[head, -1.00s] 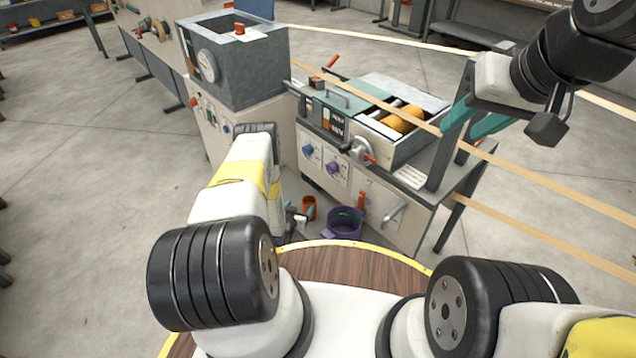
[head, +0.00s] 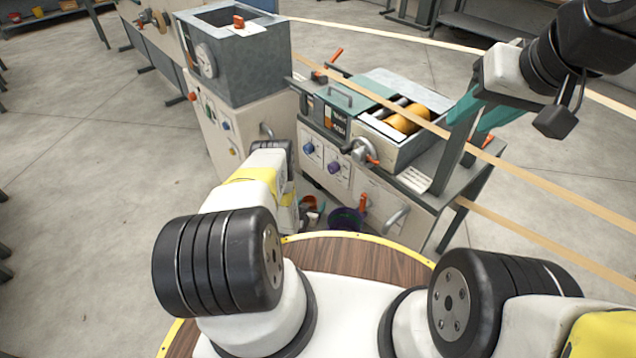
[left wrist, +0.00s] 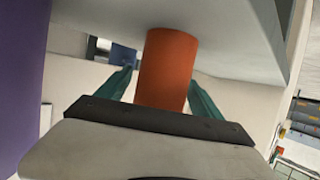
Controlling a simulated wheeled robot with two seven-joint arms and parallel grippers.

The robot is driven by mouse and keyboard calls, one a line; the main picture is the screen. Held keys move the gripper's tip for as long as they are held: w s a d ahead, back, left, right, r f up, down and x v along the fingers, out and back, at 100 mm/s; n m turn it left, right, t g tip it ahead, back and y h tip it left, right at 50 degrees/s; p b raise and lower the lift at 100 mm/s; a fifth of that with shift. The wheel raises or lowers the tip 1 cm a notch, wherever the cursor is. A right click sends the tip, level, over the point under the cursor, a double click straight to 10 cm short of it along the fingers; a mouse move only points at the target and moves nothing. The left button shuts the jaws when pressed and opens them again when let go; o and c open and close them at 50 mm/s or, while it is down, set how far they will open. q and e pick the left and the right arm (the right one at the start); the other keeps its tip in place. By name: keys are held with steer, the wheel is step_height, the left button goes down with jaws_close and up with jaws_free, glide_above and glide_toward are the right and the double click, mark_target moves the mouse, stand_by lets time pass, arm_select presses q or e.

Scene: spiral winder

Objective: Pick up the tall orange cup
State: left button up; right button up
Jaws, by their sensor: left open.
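The orange cup (left wrist: 168,68) stands between the two teal fingers of my left gripper (left wrist: 160,92) in the left wrist view. The fingers are open, one on each side of the cup. The gripper body covers the cup's near end, and I cannot tell whether the fingers touch it. In the head view a small part of the orange cup (head: 309,202) shows low beside the machine, mostly behind my left arm. My right gripper (head: 470,118) has teal fingers near a grey post at upper right; its opening is unclear.
A purple bucket (head: 346,218) stands right of the cup, close to the machine front (head: 375,200); a purple surface (left wrist: 20,75) fills the left of the wrist view. A grey box machine (head: 235,70) stands at left. Open floor (head: 80,220) lies further left.

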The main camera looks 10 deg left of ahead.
arm_select(q)
steer(key=shift+w+f, duration=0.25)
steer(key=shift+w, duration=0.35)
steer(key=c, duration=1.7)
steer(key=shift+o, duration=0.2)
steer(key=shift+r, duration=0.1)
